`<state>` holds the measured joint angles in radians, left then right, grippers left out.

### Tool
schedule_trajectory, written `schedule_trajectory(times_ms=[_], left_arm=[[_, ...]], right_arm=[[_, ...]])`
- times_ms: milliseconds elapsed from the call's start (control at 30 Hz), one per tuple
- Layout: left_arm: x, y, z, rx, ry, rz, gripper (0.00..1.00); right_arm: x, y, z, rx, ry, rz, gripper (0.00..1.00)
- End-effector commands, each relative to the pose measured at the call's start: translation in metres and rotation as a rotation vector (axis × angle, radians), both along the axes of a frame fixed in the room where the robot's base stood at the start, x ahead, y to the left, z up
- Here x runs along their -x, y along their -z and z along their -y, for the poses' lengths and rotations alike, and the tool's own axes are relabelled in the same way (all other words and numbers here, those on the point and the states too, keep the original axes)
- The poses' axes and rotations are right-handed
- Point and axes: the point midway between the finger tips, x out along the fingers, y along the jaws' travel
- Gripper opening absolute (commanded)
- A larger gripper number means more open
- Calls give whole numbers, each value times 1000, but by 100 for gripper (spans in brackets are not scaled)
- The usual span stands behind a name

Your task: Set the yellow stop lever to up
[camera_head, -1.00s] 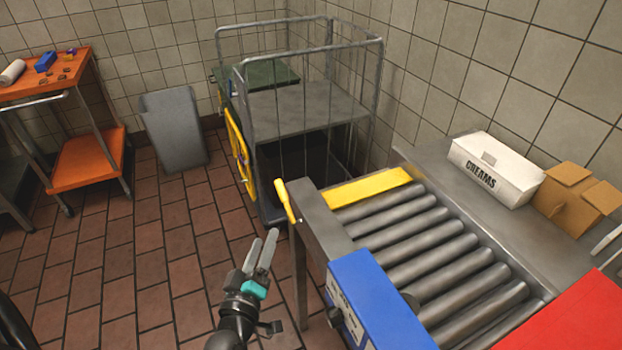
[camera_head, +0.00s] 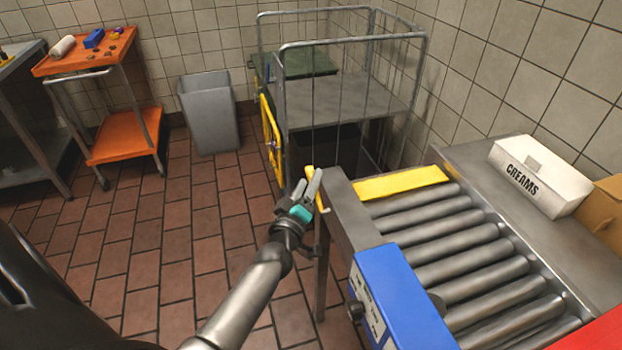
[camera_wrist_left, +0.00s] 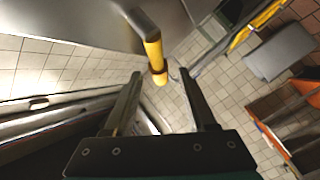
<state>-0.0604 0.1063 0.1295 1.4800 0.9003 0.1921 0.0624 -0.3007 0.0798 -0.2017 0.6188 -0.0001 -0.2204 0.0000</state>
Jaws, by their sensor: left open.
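The yellow stop lever (camera_head: 310,171) is at the left corner of the roller conveyor's metal frame. In the head view my left gripper (camera_head: 313,184) covers its middle; a yellow end shows above the fingers and a bit below them. In the left wrist view the lever (camera_wrist_left: 154,55) is a yellow rod with a darker band, lying ahead of and between the two open fingers (camera_wrist_left: 160,78). I cannot tell whether a finger touches it. A yellow stop bar (camera_head: 400,183) crosses the far end of the rollers (camera_head: 440,245). My right gripper is out of view.
A blue control box (camera_head: 395,300) is on the conveyor's near left side. A wire cage trolley (camera_head: 345,95) stands close behind the lever. A white CREAMS box (camera_head: 540,175) sits on the right ledge. Open tiled floor (camera_head: 140,240) lies left, with a grey bin (camera_head: 209,112) and orange cart (camera_head: 125,140) beyond.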

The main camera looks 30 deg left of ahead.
Motion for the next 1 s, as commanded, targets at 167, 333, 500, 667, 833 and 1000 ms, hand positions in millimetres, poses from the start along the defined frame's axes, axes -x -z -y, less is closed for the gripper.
schedule_trajectory(times_ms=[167,333,500,667,833,1000], left_arm=[[-18,1,-5,-1,0,0,56],[-24,0,-7,-1,0,0,56],[-24,0,-7,-1,0,0,56],[-24,0,-7,-1,0,0,49],[-24,0,-7,-1,0,0,30],[-24,0,-7,-1,0,0,10]], right_arm=[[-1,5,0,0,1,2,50],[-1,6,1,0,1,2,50],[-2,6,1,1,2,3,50],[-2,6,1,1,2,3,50],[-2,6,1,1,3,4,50],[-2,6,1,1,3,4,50]])
